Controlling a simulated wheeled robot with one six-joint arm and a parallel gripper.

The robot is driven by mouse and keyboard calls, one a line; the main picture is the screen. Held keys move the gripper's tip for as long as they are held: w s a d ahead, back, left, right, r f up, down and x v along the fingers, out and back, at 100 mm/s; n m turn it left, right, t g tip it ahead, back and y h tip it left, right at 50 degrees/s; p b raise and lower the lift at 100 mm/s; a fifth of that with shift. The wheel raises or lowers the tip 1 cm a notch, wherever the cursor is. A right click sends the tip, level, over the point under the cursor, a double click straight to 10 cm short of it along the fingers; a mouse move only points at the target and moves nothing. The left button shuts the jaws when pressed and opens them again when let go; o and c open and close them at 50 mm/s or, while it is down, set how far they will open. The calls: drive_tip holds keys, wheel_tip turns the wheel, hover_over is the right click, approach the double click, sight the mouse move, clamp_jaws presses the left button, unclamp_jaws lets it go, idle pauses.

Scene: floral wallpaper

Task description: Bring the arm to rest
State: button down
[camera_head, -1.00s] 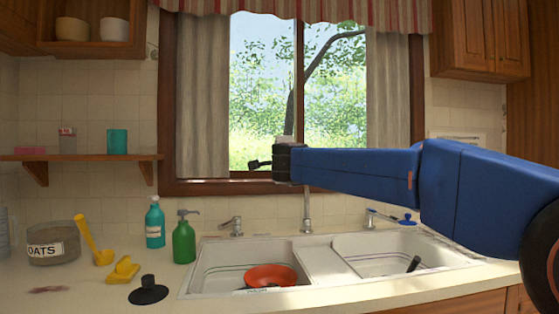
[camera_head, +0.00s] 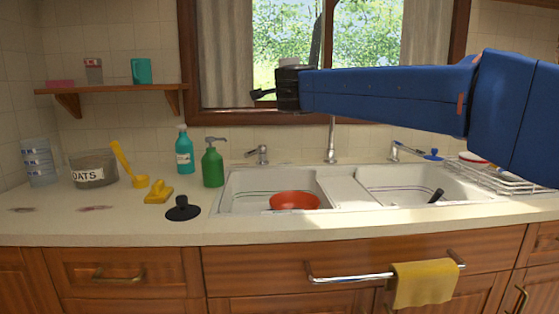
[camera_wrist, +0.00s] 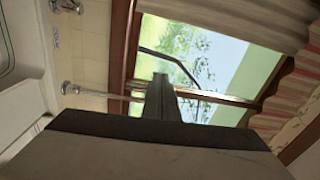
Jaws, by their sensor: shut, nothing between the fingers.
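My arm reaches in from the right in the head view, held level above the double sink (camera_head: 335,190) and in front of the window. My gripper (camera_head: 262,94) is at its left end, a small dark shape pointing left, high above the counter and touching nothing. In the wrist view my gripper (camera_wrist: 161,80) shows as one dark narrow piece against the window, with its fingers together and nothing held.
A green pump bottle (camera_head: 213,166), a teal bottle (camera_head: 184,152) and an oats jar (camera_head: 95,170) stand left of the sink. A red bowl (camera_head: 295,201) sits in the left basin. A dish rack (camera_head: 505,180) is at the right. A yellow towel (camera_head: 423,284) hangs below.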

drive_tip(key=s+d+f+n+g, duration=0.4)
drive_tip(key=s+d+f, duration=0.4)
drive_tip(key=s+f, duration=0.7)
drive_tip(key=s+d+f+n+g, duration=0.5)
drive_tip(key=s+d+f+n, duration=0.2)
drive_tip(key=s+f, duration=0.8)
drive_tip(key=s+d+f+n+g+h, duration=0.1)
drive_tip(key=s+d+f+n+g, duration=0.3)
drive_tip(key=s+d+f, duration=0.7)
drive_tip(key=s+f+n, duration=0.1)
drive_tip(key=s+f, duration=0.3)
drive_tip(key=f, duration=0.2)
drive_tip(key=shift+s+d+f+n+g, duration=0.15)
drive_tip(key=shift+s+f+n+g, duration=0.15)
drive_tip(key=shift+s+g, duration=0.1)
drive_tip(key=shift+r, duration=0.1)
